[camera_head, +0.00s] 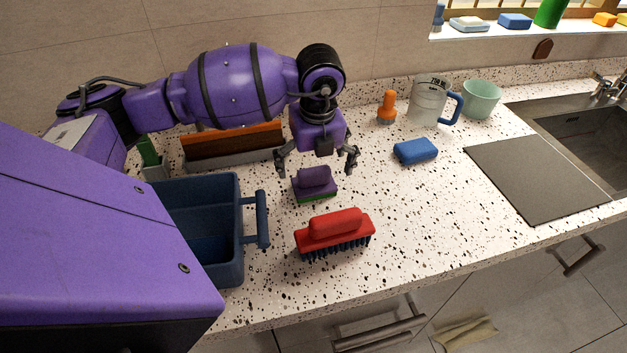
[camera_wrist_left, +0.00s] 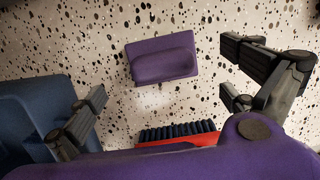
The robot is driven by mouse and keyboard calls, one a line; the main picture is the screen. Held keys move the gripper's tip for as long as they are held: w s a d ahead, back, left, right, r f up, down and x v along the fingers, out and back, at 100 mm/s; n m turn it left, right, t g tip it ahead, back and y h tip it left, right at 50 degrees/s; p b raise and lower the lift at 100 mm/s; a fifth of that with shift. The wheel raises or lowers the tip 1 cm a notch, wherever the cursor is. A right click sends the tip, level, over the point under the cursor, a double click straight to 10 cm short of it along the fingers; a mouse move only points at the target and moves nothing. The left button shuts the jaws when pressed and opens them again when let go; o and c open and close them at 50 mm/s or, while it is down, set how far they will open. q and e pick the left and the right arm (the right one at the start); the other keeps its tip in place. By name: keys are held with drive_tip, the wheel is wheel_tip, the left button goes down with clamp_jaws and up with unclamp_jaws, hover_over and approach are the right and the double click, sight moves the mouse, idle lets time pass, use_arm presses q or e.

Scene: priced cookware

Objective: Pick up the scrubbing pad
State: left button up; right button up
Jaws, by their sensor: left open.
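The scrubbing pad is a small purple block with a raised grip and a green underside (camera_head: 315,184). It lies on the speckled counter, near the middle of the head view. It also shows from above in the left wrist view (camera_wrist_left: 162,60). My left gripper (camera_head: 317,168) is open, pointing down above and just behind the pad, with nothing between its fingers. In the left wrist view its fingers (camera_wrist_left: 165,105) are spread wide on either side, apart from the pad. My right gripper is not in view.
A red brush (camera_head: 335,233) lies in front of the pad. A blue bin (camera_head: 228,225) with a handle stands to the left. A blue sponge (camera_head: 415,151), an orange brush (camera_head: 387,107) and a measuring jug (camera_head: 429,101) are to the right. Counter between pad and sink mat (camera_head: 535,178) is mostly clear.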

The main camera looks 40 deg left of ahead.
sight(315, 170)
use_arm(q)
drive_tip(key=f, duration=0.3)
drive_tip(key=w+f, duration=0.1)
drive_tip(key=shift+a+f, duration=0.3)
drive_tip(key=shift+f, duration=0.1)
drive_tip(key=c, duration=1.6)
drive_tip(key=shift+r, duration=0.1)
